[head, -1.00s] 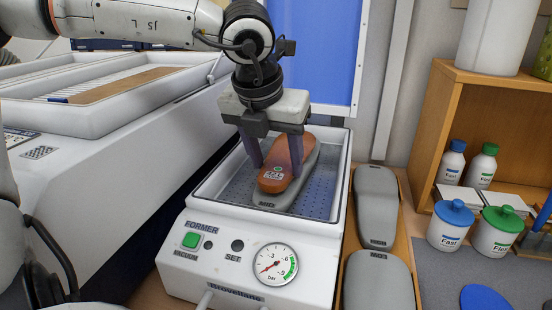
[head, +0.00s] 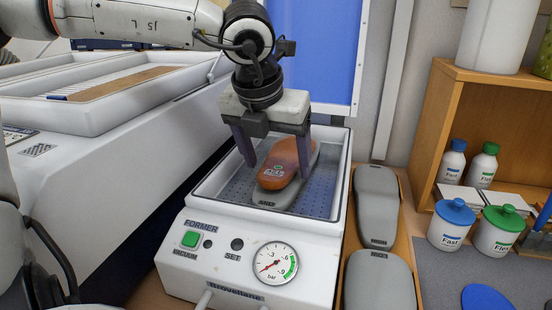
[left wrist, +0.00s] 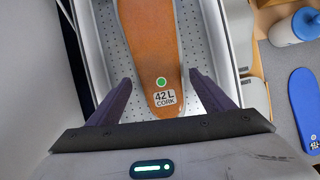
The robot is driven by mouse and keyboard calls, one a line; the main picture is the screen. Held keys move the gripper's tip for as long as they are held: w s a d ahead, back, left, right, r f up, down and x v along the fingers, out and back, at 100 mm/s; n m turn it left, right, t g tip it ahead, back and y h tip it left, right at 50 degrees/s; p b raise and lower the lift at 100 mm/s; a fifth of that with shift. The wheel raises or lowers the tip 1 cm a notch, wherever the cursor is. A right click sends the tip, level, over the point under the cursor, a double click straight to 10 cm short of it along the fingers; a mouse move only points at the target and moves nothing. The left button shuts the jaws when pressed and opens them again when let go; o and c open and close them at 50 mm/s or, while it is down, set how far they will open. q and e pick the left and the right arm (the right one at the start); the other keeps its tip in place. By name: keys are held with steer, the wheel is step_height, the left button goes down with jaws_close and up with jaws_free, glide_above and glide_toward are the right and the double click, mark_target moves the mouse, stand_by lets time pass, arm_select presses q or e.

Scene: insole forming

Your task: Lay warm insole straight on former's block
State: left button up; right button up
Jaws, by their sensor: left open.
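The orange-brown cork insole (head: 280,165) lies on top of the grey block (head: 277,198) in the former's tray (head: 328,205). In the left wrist view the insole (left wrist: 152,50) runs lengthwise up the picture, with a green dot and a "42 L CORK" label at its near end. My left gripper (head: 275,162) is open, its two fingers on either side of the insole. In the left wrist view both fingers (left wrist: 160,98) stand apart from the insole's edges. My right gripper is not in view.
The former's front panel has a green vacuum button (head: 190,239) and a gauge (head: 274,263). Two grey blocks (head: 375,205) lie in a wooden tray to the right. Blue-lidded and green-lidded pots (head: 497,230) stand further right. A white heater (head: 120,130) is at left.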

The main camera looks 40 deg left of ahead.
arm_select(q)
steer(key=v, duration=1)
steer(key=shift+r, duration=0.2)
